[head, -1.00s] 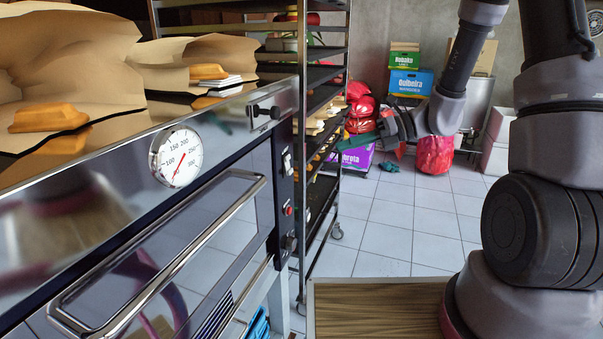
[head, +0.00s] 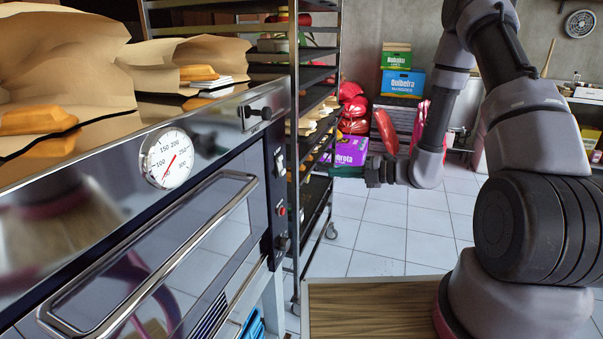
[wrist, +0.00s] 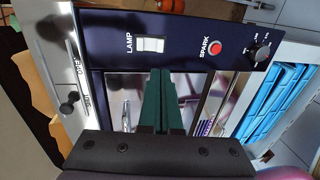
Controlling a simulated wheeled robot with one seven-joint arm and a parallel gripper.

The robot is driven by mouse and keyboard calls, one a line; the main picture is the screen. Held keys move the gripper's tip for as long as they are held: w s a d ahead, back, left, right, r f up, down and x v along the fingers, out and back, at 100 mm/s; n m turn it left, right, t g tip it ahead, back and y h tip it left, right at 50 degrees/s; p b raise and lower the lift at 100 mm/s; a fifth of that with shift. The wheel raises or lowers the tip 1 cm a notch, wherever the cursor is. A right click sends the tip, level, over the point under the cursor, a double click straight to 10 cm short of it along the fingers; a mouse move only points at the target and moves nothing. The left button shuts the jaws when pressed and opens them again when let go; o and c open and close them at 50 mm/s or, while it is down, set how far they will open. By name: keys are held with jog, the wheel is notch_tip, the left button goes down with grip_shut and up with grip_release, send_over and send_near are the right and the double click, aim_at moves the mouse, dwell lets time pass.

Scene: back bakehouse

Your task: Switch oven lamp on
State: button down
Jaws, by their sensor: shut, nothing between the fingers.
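The lamp switch (wrist: 150,44) is a white rocker on the oven's dark control panel (wrist: 187,35), beside the word LAMP. In the head view the lamp switch (head: 279,161) is small, near the oven's right end; I cannot tell which way it is tipped. My gripper (wrist: 161,72) has dark green fingers that are shut and empty. In the wrist view the tips show just below the switch, apart from it in the picture. In the head view my gripper (head: 338,172) is right of the panel, its fingers pointing left.
A red SPARK button (wrist: 214,47) and a black knob (wrist: 260,51) share the panel. The oven door handle (head: 150,262) juts out at the front. A tall rack (head: 297,130) stands just beyond the oven. Paper bags (head: 70,60) lie on top.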

aim_at(284, 173)
jog(key=x, duration=1.4)
jog(key=shift+w+a+f+y, duration=0.1)
jog(key=shift+a+f+y, duration=0.1)
jog(key=shift+y, duration=0.2)
jog(key=s+d+f, duration=0.1)
jog(key=s+d, duration=0.1)
jog(key=d, duration=0.4)
jog(key=s+d+f, duration=0.1)
jog(key=s+d, duration=0.2)
jog(key=d, duration=0.4)
jog(key=shift+f, duration=0.1)
